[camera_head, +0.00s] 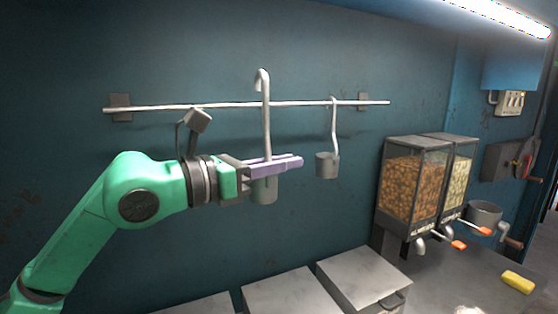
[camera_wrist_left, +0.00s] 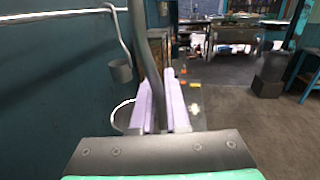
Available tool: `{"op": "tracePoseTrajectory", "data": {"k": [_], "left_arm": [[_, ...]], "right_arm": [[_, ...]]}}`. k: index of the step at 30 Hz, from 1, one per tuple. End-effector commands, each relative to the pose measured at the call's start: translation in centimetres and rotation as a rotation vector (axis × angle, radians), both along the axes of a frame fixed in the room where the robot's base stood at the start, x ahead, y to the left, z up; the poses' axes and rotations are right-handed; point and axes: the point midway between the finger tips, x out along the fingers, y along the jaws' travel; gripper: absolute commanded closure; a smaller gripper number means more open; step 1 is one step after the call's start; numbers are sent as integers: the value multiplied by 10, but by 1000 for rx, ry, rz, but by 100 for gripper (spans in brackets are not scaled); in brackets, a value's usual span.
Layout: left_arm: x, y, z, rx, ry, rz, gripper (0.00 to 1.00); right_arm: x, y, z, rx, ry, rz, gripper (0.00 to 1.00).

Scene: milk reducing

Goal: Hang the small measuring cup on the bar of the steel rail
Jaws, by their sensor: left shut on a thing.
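My left gripper (camera_head: 296,162) has lilac fingers shut on the long handle of the small measuring cup (camera_head: 264,190), which hangs upright below them. The cup's hooked top (camera_head: 262,76) stands above the steel rail (camera_head: 220,105), and its handle crosses in front of the bar. In the left wrist view the handle (camera_wrist_left: 151,60) rises between the fingers (camera_wrist_left: 160,98), with the rail (camera_wrist_left: 60,15) to its left and a gap between them. The cup's rim (camera_wrist_left: 123,115) is partly hidden by the fingers. My right gripper is not in view.
Another cup (camera_head: 327,166) hangs on the rail to the right; it also shows in the wrist view (camera_wrist_left: 120,71). Two dispensers (camera_head: 412,185) stand further right. Lidded steel containers (camera_head: 362,279) sit below. A yellow block (camera_head: 518,282) lies on the counter.

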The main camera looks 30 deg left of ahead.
Motion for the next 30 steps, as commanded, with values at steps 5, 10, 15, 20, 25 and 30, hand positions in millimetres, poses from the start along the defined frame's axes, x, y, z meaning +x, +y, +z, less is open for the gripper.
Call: {"op": "tracePoseTrajectory", "data": {"k": [5, 10, 15, 20, 25, 30], "left_arm": [[10, 15, 1, -4, 1, 2, 100], [20, 29, 2, -3, 1, 2, 100], [30, 43, 1, -4, 2, 3, 100], [39, 56, 2, -3, 0, 2, 100], [49, 70, 2, -4, 1, 3, 100], [58, 84, 3, -4, -1, 3, 100]], "right_arm": [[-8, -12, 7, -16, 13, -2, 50], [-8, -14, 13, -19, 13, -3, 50], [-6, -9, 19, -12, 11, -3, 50], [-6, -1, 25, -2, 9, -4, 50], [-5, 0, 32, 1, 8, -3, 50], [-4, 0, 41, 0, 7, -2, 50]]}}
